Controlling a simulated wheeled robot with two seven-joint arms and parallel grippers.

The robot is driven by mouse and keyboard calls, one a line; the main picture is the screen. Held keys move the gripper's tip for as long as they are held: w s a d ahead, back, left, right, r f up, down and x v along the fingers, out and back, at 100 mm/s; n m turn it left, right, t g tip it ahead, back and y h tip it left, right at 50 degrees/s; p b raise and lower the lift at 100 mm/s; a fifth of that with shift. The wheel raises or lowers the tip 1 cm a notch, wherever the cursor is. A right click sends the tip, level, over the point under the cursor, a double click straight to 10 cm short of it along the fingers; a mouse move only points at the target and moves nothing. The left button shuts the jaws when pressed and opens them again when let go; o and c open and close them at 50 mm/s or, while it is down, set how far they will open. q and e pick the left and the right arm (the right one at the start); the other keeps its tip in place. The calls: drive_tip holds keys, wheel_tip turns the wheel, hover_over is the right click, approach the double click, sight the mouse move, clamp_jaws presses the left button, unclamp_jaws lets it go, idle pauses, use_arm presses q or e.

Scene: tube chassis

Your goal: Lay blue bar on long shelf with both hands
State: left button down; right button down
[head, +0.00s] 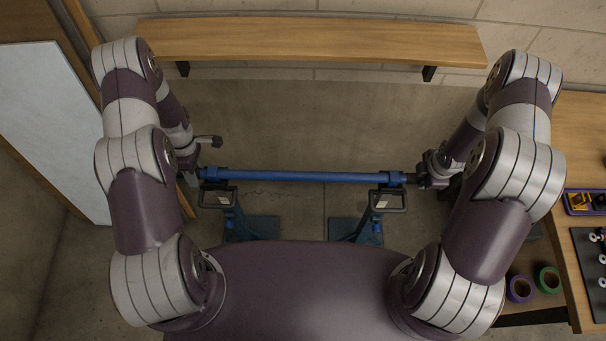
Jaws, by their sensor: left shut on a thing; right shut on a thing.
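The blue bar (300,176) lies level, left to right, in front of me at the two blue stands; the left stand (236,218) and right stand (375,218) are under its ends. I cannot tell whether it rests on them or is just above. My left gripper (205,173) is shut on the bar's left end. My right gripper (420,178) is shut on its right end. The fingers are small and partly hidden. The long shelf (310,42) is a wooden board on the back wall, beyond the bar, with dark brackets. Its top looks empty.
A wooden bench (580,130) stands at the right, with a purple tray (590,202), a dark mat (592,270) and purple (520,288) and green (548,279) rolls below. A pale panel (50,125) leans at the left. The floor between bar and wall is clear.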

use_arm(q)
drive_tip(key=shift+r, duration=0.1)
use_arm(e)
drive_tip(key=shift+r, duration=0.1)
idle(0.7)
